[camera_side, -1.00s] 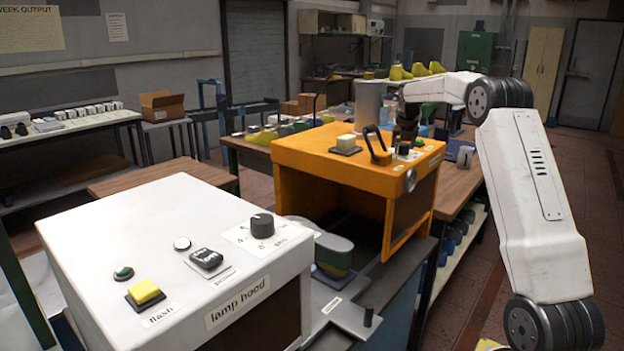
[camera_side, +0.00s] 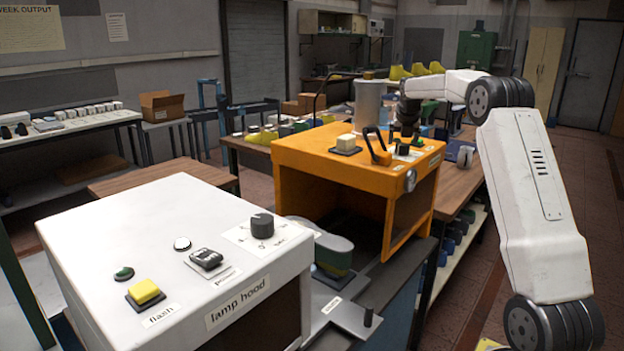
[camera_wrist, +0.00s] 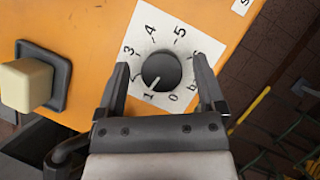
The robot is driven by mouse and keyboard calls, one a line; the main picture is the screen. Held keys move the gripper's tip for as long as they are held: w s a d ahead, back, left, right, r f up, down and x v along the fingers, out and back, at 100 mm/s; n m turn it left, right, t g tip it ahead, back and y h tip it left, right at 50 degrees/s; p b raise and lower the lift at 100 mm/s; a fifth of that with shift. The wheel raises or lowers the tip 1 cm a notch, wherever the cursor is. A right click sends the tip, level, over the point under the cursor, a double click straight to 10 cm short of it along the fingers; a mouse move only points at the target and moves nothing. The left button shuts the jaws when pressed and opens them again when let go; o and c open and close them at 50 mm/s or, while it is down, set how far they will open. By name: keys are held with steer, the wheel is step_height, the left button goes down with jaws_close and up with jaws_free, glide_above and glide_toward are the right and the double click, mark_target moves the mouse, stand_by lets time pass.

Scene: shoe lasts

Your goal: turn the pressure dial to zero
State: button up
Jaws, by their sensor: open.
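The pressure dial (camera_wrist: 161,71) is a round dark knob on a white scale plate (camera_wrist: 146,30) with printed numbers. Its white pointer line aims down-left in the wrist view, close to the 1; the 0 is just right of it. My gripper (camera_wrist: 161,66) is open, with one finger on each side of the knob and a visible gap to it on both sides. In the side view my gripper (camera_side: 408,133) is over the top of the orange machine (camera_side: 310,155), by the dark dial knob (camera_side: 403,149). Whether the fingers reach down to knob height is unclear.
A cream push button (camera_wrist: 27,85) on a dark base is left of the dial. A black lever handle (camera_side: 374,142) stands close by on the orange top. A white lamp hood (camera_side: 130,225) with its own black knob (camera_side: 262,225) stands in front.

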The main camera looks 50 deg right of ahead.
mark_target(403, 144)
steer(key=shift+r, duration=2)
steer(key=a+r, duration=0.1)
steer(key=s+a+r+m, duration=0.1)
steer(key=a+m, duration=0.1)
steer(key=a, duration=0.1)
steer(key=shift+s+r+g, duration=0.35)
steer(key=shift+r+g, duration=0.05)
steer(key=shift+f, duration=0.15)
steer(key=shift+x, duration=4.35)
steer(key=shift+d, duration=0.15)
